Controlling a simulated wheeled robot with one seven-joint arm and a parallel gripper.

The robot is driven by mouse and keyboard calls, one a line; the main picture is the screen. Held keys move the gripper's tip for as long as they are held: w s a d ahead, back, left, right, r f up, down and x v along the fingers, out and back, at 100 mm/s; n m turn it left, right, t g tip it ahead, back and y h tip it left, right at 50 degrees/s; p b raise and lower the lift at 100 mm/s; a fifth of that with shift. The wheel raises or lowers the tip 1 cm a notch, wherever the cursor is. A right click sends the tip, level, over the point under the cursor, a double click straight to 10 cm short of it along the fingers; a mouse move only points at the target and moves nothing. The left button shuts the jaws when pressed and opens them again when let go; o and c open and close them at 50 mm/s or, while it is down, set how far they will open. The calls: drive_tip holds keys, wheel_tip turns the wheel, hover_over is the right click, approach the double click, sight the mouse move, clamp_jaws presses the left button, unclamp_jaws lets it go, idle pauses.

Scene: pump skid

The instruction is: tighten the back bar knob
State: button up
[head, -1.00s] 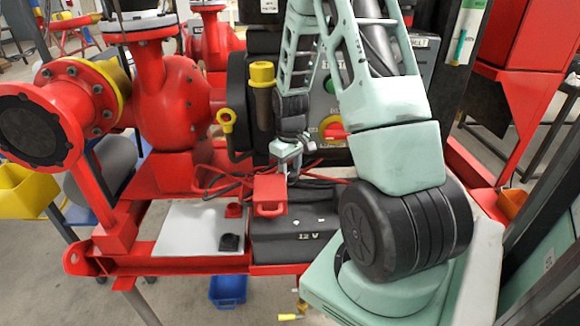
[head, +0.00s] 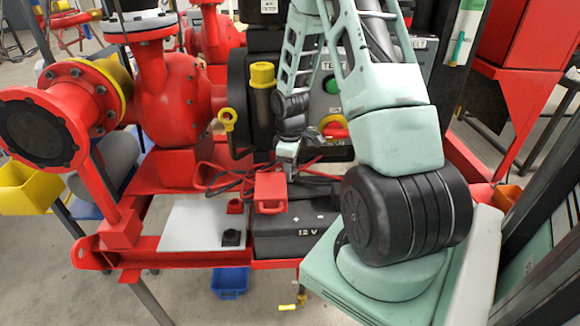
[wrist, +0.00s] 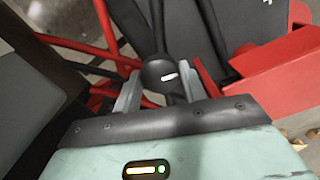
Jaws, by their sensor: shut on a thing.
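The back bar knob is a small round black knob (wrist: 158,74) with a white mark on its top, in the middle of the wrist view. My gripper (wrist: 165,82) has one finger on each side of it and is shut on it. In the head view my gripper (head: 287,168) points down behind the red-handled block at the battery's back. The knob cannot be made out there. The bar under it is mostly hidden.
The black 12 V battery (head: 290,243) carries a red block (head: 270,190) close in front of my gripper. Red and black cables (head: 215,180) lie loose to the left. The control panel with a green button (head: 331,86) stands behind, and the red pump (head: 172,110) stands left.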

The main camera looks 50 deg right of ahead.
drive_tip(key=o, duration=1)
drive_tip(key=shift+f, duration=0.1)
